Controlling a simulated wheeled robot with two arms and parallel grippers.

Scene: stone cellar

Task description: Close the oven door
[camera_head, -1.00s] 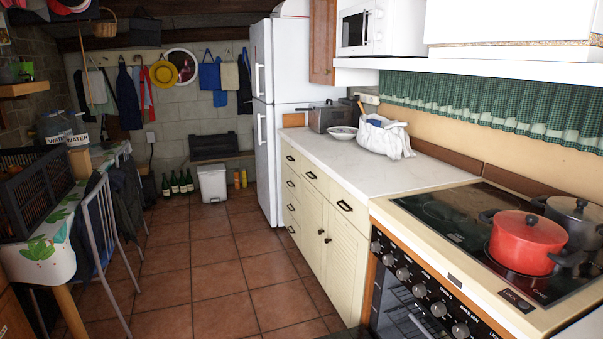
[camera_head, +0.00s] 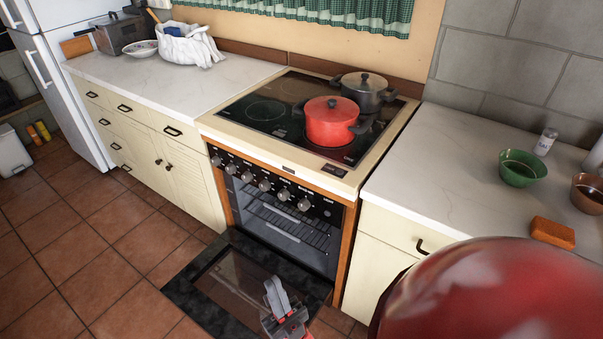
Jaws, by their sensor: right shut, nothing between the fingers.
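The oven (camera_head: 285,228) is built in under the hob, with its racks showing in the open cavity. The oven door (camera_head: 200,289) is folded down in front of it, with a dark frame and a glass pane. My right gripper (camera_head: 275,292) shows at the bottom middle, in front of the right part of the lowered door in the picture. It is shut and empty. I cannot tell whether it touches the door. My left gripper is not in view.
A red pot (camera_head: 331,122) and a grey pot (camera_head: 366,92) stand on the hob. A green bowl (camera_head: 519,171), a brown bowl (camera_head: 587,193) and an orange sponge (camera_head: 552,233) are on the right counter. Tiled floor (camera_head: 100,265) is clear left of the door.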

